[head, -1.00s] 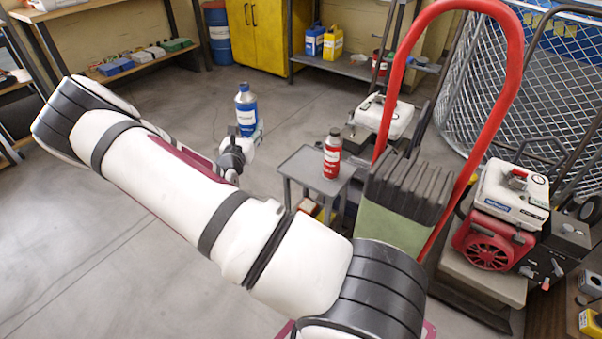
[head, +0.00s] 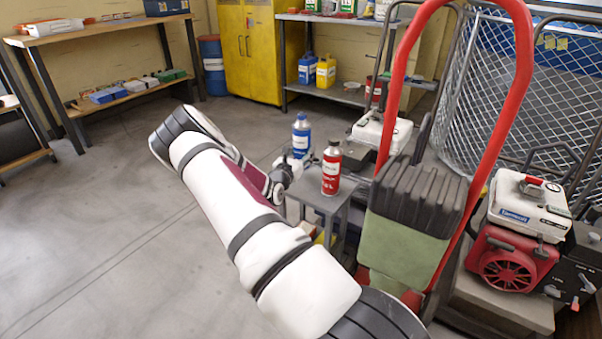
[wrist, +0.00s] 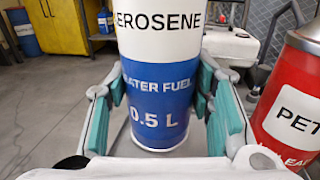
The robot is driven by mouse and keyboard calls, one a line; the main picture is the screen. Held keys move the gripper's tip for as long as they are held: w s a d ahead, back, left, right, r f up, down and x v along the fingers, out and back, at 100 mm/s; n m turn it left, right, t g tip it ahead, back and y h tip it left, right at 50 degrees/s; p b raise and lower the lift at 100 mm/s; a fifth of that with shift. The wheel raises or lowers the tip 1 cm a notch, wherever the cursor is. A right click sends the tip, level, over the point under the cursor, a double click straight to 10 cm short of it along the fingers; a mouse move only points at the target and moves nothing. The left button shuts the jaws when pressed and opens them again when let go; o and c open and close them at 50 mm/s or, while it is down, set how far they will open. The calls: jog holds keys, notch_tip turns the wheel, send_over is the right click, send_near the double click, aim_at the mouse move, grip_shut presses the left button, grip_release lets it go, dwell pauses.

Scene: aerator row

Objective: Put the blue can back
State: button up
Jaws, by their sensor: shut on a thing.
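The blue can (head: 301,136), with a white label reading "kerosene", is upright beside the red can in the head view. In the wrist view my gripper (wrist: 162,95) is shut on the blue can (wrist: 158,105), with a teal pad on each side of it. The red can (head: 331,168) stands upright on a small grey table (head: 327,203). The red can (wrist: 292,95) is also close to the right of my gripper in the wrist view. I cannot tell whether the blue can's base touches the tabletop.
A red tubular handle (head: 516,100) rises to the right of the small table. A white-topped machine (head: 383,133) stands behind it, and a red and white engine (head: 510,245) is at the right. The floor (head: 120,240) at left is clear.

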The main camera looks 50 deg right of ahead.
jog(key=shift+f+b, duration=0.95)
jog(key=shift+f, duration=1.75)
jog(key=shift+f, duration=0.2)
jog(key=o, duration=1.3)
jog(key=shift+c, duration=0.2)
